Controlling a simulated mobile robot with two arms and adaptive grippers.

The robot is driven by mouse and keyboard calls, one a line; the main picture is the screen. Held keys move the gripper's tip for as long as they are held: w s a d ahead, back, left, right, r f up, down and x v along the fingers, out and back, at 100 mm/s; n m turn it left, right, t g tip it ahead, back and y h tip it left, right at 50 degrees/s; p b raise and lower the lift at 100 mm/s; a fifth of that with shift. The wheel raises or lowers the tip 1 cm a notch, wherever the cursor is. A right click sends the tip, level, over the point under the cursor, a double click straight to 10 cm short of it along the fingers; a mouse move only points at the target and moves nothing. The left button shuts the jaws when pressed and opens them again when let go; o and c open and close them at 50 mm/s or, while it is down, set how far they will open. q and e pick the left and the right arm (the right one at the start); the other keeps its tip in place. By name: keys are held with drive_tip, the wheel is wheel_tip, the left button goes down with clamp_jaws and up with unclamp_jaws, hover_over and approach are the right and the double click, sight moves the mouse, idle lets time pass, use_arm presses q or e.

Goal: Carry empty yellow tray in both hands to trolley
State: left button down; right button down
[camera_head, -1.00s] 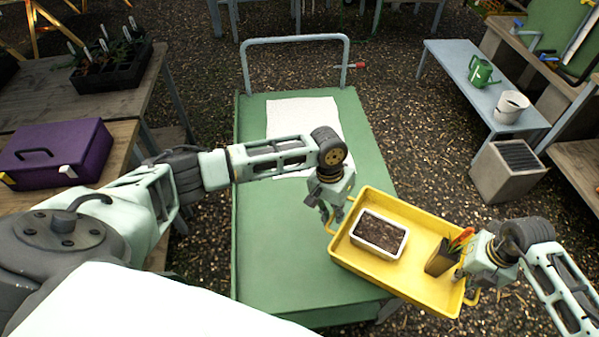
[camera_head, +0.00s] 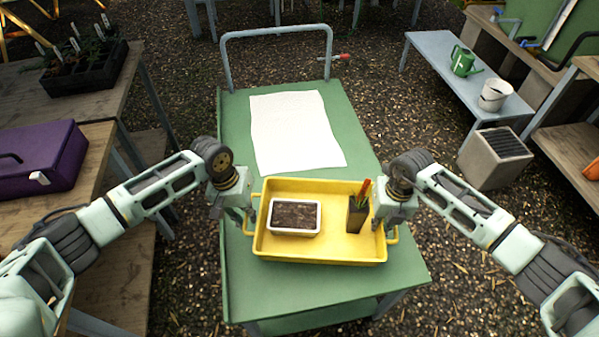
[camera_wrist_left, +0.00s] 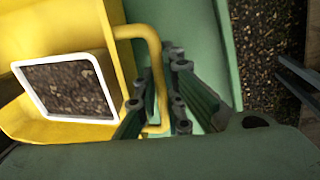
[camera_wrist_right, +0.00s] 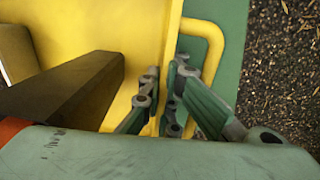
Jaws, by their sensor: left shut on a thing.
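The yellow tray (camera_head: 318,250) is over the near half of the green trolley (camera_head: 241,292). I cannot tell whether it touches the top. It is not empty: a white pot of soil (camera_head: 294,218) stands at its left, and a dark pot with red and green tips (camera_head: 357,213) at its right. My left gripper (camera_head: 247,222) is at the left end, its fingers around the handle (camera_wrist_left: 153,52). My right gripper (camera_head: 385,222) is at the right end; the tray wall shows between its close fingers (camera_wrist_right: 159,102), and the handle (camera_wrist_right: 216,52) runs behind one.
A white sheet (camera_head: 295,130) lies on the trolley behind the tray, before the trolley's push bar (camera_head: 275,32). Wooden benches with a purple case (camera_head: 40,160) and a plant tray (camera_head: 85,75) are at left. A blue-grey bench (camera_head: 440,62) and a grey box (camera_head: 490,160) are at right.

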use_arm(q)
drive_tip(key=shift+r, duration=0.1)
use_arm(e)
drive_tip(key=shift+d, duration=0.2)
